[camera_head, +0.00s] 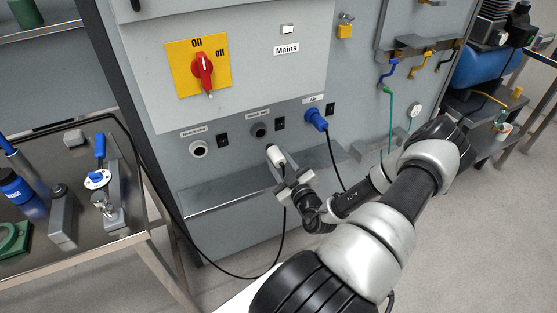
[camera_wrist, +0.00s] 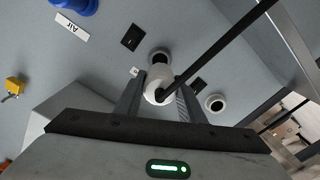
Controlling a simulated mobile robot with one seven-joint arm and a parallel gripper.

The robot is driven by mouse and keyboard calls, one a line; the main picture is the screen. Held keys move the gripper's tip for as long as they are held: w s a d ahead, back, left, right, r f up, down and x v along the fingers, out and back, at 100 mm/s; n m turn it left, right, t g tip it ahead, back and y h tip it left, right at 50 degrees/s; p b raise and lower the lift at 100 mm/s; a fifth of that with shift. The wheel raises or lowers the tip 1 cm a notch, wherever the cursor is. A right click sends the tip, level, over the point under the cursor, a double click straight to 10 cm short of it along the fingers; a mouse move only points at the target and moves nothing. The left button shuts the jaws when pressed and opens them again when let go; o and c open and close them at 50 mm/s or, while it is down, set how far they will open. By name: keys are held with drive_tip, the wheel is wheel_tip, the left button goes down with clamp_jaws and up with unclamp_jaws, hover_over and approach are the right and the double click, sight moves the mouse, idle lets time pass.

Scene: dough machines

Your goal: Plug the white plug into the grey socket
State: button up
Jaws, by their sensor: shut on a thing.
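The white plug (camera_head: 277,157) with a black cable is held in my gripper (camera_head: 290,180), a little below and right of the middle socket in the head view. The grey socket (camera_head: 260,130) is a round one with a dark opening, the middle of three on the panel. In the wrist view the plug (camera_wrist: 157,90) sits between the two fingers of my gripper (camera_wrist: 158,100). The grey socket (camera_wrist: 160,56) shows just beyond the plug, partly covered by it. Plug and socket look apart; the exact gap is hard to tell.
A white-rimmed socket (camera_head: 198,148) is to the left and a blue plug (camera_head: 316,119) fills the right socket. A metal ledge (camera_head: 228,190) juts out below. The red switch (camera_head: 203,72) is above. The plug's black cable (camera_wrist: 225,45) crosses the wrist view.

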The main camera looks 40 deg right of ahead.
sight(272, 150)
drive_tip(key=shift+r+p, duration=0.15)
drive_tip(key=shift+p, duration=0.2)
drive_tip(key=shift+x, duration=3.15)
drive_tip(key=shift+x, duration=1.65)
drive_tip(key=shift+a, duration=0.1)
drive_tip(key=o, duration=1.5)
drive_tip(key=shift+s+a, duration=0.1)
drive_tip(key=shift+s, duration=0.35)
drive_tip(key=shift+p+v, duration=0.95)
drive_tip(key=shift+v, duration=0.85)
